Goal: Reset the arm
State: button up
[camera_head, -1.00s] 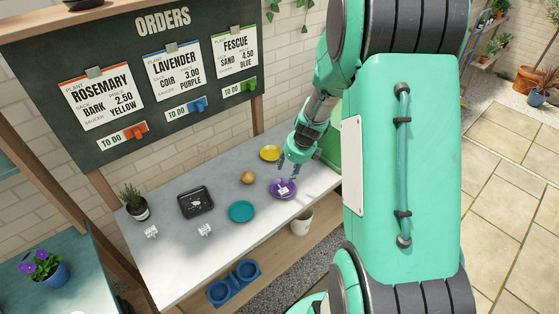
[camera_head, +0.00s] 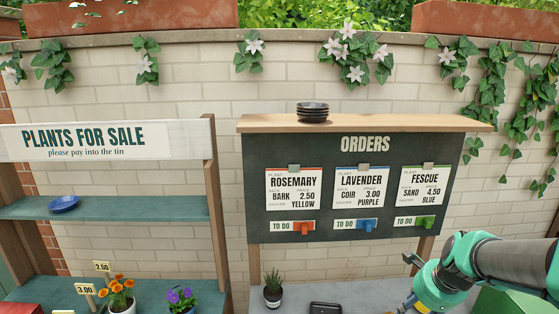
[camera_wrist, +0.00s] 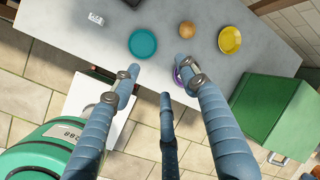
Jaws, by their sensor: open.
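My gripper (camera_head: 411,282) shows at the lower right of the head view, beside the orders board (camera_head: 352,190). In the wrist view its blue fingers (camera_wrist: 158,76) are spread apart with nothing between them, above the grey counter (camera_wrist: 115,38). A purple saucer (camera_wrist: 177,76) lies partly hidden behind the right-hand finger. A teal saucer (camera_wrist: 143,43), a brown round thing (camera_wrist: 187,29) and a yellow saucer (camera_wrist: 230,40) lie beyond the fingers.
A green box (camera_wrist: 272,115) stands by the counter's right end. A potted spiky plant (camera_head: 273,290) and a dark tray (camera_head: 325,308) stand below the board. Dark saucers (camera_head: 312,112) are stacked on its ledge.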

jog(key=s+a+r+n, duration=0.7)
jog(key=s+a+n, duration=0.1)
jog(key=n, duration=0.3)
jog(key=s+a+r+n+t, duration=0.1)
jog(key=s+a+r+n, duration=0.5)
jog(key=s+a+n, duration=0.2)
jog(key=s+n, duration=0.2)
jog(key=s, duration=0.1)
jog(key=shift+a+r+n, duration=0.2)
jog(key=shift+r+n, duration=0.15)
jog(key=shift+n, duration=0.05)
jog(key=shift+o, duration=1.2)
jog(key=shift+w, duration=0.15)
